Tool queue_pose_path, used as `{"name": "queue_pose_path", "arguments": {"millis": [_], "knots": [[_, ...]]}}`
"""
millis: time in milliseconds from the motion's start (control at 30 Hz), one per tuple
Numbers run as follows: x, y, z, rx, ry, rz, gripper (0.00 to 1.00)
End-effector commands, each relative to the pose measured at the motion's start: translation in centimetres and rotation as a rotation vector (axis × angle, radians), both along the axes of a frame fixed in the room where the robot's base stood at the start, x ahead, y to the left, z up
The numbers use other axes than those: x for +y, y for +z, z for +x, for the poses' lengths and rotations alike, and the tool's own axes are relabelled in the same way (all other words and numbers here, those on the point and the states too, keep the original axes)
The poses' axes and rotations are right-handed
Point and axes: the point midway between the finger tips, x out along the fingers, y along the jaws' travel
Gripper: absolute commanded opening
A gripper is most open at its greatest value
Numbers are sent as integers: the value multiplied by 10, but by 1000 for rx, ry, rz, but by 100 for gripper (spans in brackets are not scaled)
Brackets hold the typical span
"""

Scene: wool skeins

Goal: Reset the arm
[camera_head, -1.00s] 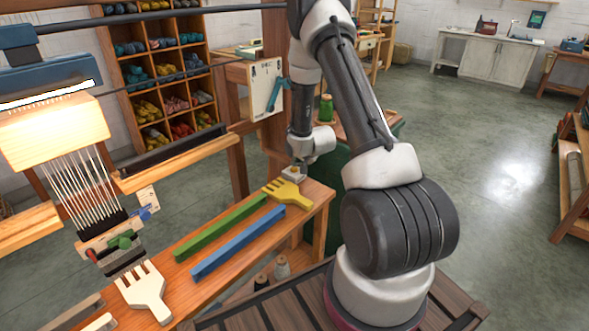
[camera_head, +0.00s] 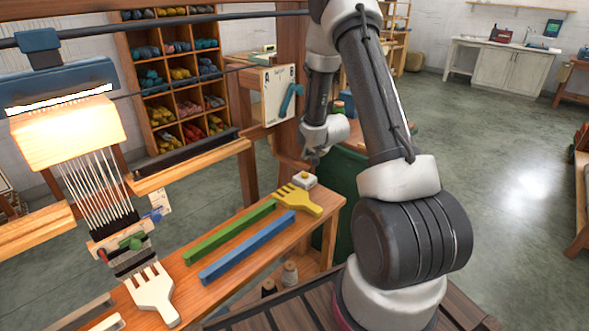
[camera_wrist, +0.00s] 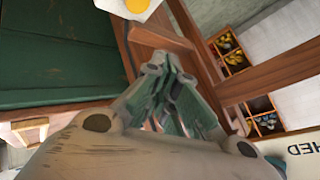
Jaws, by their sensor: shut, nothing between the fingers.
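My arm (camera_head: 372,90) bends down from the top, and its wrist hangs over the far end of the wooden bench. My gripper (camera_head: 312,158) is small and partly hidden there, a little above a white block with a yellow button (camera_head: 304,181), apart from it. In the wrist view my gripper (camera_wrist: 185,122) shows with its fingers together and nothing held. The white block with its yellow button (camera_wrist: 128,6) is at the top edge of that view.
The bench holds a yellow comb (camera_head: 300,199), a green bar (camera_head: 230,232), a blue bar (camera_head: 246,247) and a white comb (camera_head: 152,294). Floor at right is open.

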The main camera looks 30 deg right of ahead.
Motion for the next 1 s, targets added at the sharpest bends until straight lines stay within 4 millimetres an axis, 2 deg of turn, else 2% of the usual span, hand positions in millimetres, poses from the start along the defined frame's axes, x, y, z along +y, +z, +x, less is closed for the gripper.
{"name": "queue_pose_path", "arguments": {"millis": [267, 367, 500, 567, 667, 767, 867, 1000], "knots": [[0, -5, -5, 31, 34, -35, 0], [-1, -22, -26, 145, 87, -83, 0], [1, -51, -79, 361, 170, -127, 0], [2, -50, -105, 454, 215, -146, 0], [8, -29, -143, 583, 295, -170, 0], [16, 2, -177, 675, 374, -187, 0], [25, 39, -208, 742, 447, -200, 0], [44, 101, -258, 805, 557, -215, 0]]}}
